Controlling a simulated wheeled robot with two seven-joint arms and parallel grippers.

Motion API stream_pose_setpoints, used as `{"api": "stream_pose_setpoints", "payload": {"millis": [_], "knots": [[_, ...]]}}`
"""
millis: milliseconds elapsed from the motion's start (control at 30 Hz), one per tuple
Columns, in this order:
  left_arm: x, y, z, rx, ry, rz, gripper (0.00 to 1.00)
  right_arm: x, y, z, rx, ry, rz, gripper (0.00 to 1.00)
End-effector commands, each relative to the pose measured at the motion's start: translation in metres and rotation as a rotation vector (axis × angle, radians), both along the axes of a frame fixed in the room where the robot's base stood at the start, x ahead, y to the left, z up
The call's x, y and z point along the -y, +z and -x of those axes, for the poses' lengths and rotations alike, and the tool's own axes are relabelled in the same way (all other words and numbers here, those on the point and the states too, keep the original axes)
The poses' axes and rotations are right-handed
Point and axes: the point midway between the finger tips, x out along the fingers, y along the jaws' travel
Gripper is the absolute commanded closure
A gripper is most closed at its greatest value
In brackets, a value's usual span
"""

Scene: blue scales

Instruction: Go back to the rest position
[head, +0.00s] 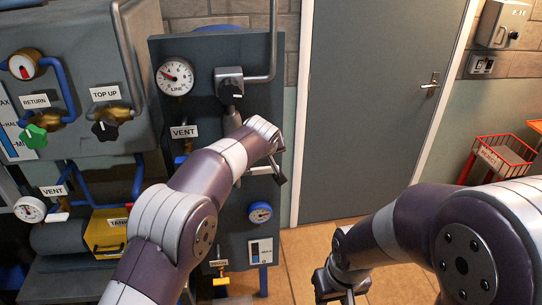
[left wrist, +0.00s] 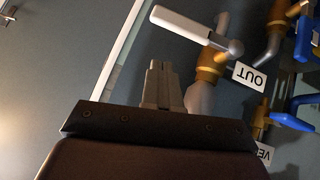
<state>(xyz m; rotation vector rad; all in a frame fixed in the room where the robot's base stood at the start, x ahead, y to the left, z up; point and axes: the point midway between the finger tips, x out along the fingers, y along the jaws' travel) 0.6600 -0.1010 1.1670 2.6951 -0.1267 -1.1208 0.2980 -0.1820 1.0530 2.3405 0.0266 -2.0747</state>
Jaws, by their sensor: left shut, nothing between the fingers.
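My left arm (head: 205,180) reaches up in front of the dark panel, and its wrist is beside the VENT label (head: 184,132). My left gripper (left wrist: 161,82) is shut and empty in the left wrist view. In the head view its fingers are mostly hidden by the wrist. In the left wrist view a valve with a white lever (left wrist: 190,27) and an OUT label (left wrist: 249,77) is just beyond the fingers, to the right. My right gripper (head: 335,291) hangs low near the bottom edge over the floor, and its finger opening is unclear.
A tank with green and black valve knobs stands at left. A grey door (head: 370,100) is behind. A red REJECT basket (head: 495,160) is at right. Tiled floor (head: 310,240) shows between my arms.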

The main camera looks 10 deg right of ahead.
Motion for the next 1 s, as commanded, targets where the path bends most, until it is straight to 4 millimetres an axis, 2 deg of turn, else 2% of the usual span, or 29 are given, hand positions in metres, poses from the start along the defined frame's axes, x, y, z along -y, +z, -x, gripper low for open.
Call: {"api": "stream_pose_setpoints", "payload": {"millis": [33, 233, 333, 500, 567, 600, 667, 700, 767, 800, 867, 900, 1000], "knots": [[0.003, 0.004, 0.012, 0.006, -0.005, 0.004, 1.0, 0.0, -0.018, 0.0, -0.002, 0.0, 0.0, 0.57], [0.002, 0.042, 0.05, 0.005, -0.004, 0.004, 1.0, 0.0, -0.033, 0.001, -0.004, 0.0, 0.0, 0.57], [0.002, 0.055, 0.06, 0.004, -0.003, 0.003, 1.0, 0.0, -0.035, 0.001, -0.004, 0.0, 0.0, 0.57], [0.005, 0.062, 0.067, 0.023, -0.075, -0.053, 1.0, 0.0, -0.036, 0.001, -0.004, 0.0, 0.0, 0.57], [0.005, 0.036, 0.076, -0.014, -0.156, -0.122, 1.0, 0.0, -0.036, 0.001, -0.003, 0.0, 0.0, 0.57], [0.003, 0.014, 0.087, -0.052, -0.212, -0.167, 1.0, 0.0, -0.036, 0.001, -0.003, 0.0, 0.0, 0.57], [-0.016, -0.02, 0.108, -0.123, -0.287, -0.235, 1.0, 0.0, -0.036, 0.001, -0.004, 0.0, 0.0, 0.57], [-0.036, -0.041, 0.123, -0.175, -0.321, -0.271, 1.0, 0.0, -0.036, 0.001, -0.004, 0.0, 0.0, 0.57], [-0.072, -0.07, 0.149, -0.255, -0.358, -0.312, 1.0, 0.0, -0.035, 0.001, -0.004, 0.0, 0.0, 0.57], [-0.098, -0.088, 0.17, -0.31, -0.372, -0.331, 1.0, 0.0, -0.035, 0.001, -0.004, 0.0, 0.0, 0.57], [-0.139, -0.11, 0.205, -0.394, -0.377, -0.343, 1.0, 0.0, -0.035, 0.001, -0.003, 0.0, 0.0, 0.57], [-0.165, -0.123, 0.231, -0.449, -0.372, -0.344, 1.0, 0.0, -0.035, 0.001, -0.003, 0.0, 0.0, 0.57], [-0.218, -0.145, 0.295, -0.566, -0.322, -0.321, 1.0, 0.0, -0.035, 0.001, -0.004, 0.0, 0.0, 0.57]]}}
